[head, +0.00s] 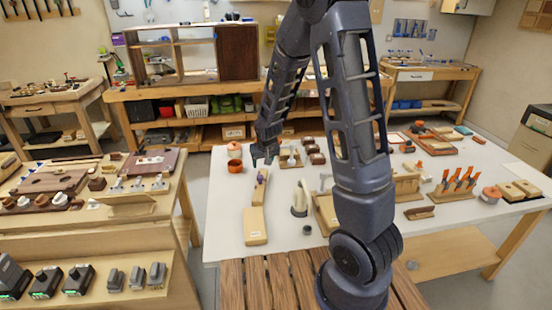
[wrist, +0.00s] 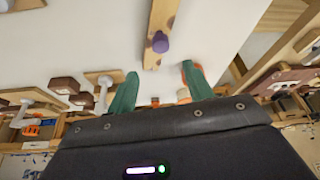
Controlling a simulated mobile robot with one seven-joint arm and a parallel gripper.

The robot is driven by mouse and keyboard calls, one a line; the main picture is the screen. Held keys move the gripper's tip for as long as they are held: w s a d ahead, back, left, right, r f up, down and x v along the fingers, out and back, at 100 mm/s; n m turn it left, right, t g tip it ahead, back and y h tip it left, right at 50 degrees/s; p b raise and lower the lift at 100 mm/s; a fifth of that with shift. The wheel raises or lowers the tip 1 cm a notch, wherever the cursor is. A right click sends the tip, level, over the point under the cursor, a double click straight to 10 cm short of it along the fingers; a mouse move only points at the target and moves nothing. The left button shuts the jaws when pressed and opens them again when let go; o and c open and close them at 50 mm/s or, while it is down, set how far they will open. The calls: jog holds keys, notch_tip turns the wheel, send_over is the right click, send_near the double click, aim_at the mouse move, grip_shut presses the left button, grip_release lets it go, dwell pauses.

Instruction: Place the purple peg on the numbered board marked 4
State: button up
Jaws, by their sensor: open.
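The purple peg (wrist: 160,42) stands on a narrow wooden board (wrist: 161,14) in the wrist view. The board shows dark round spots, perhaps holes, beside the peg. In the head view this narrow board (head: 259,193) lies on the white table, with the peg small near its far end. My gripper (wrist: 160,86) is open and empty, its green fingers apart. The peg appears beyond the fingertips, roughly between their lines, not held. In the head view my gripper (head: 264,158) hangs above the board's far end. I cannot read a 4 on any board.
A pale wooden block (head: 255,227) with a small label lies at the narrow board's near end. A white-handled item (head: 299,199) and small dark-topped pieces (head: 314,151) stand to the right. The table's front left is clear.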

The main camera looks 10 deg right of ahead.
jog(key=s+d+r+m, duration=0.1)
jog(key=s+d+r, duration=0.45)
jog(key=r, duration=0.35)
jog(key=s+d+r, duration=0.5)
jog(key=d+r, duration=0.1)
jog(key=r, duration=0.2)
jog(key=s+d+r, duration=0.3)
jog(key=s+r, duration=0.1)
jog(key=s, duration=0.5)
jog(key=s+d+r+m, duration=0.1)
jog(key=s+d+r, duration=0.2)
jog(key=s, duration=0.6)
notch_tip(320, 180, up, 2)
jog(key=shift+d+r+h, duration=0.2)
jog(key=shift+d+h, duration=0.05)
jog(key=shift+h, duration=0.15)
jog(key=shift+s, duration=0.1)
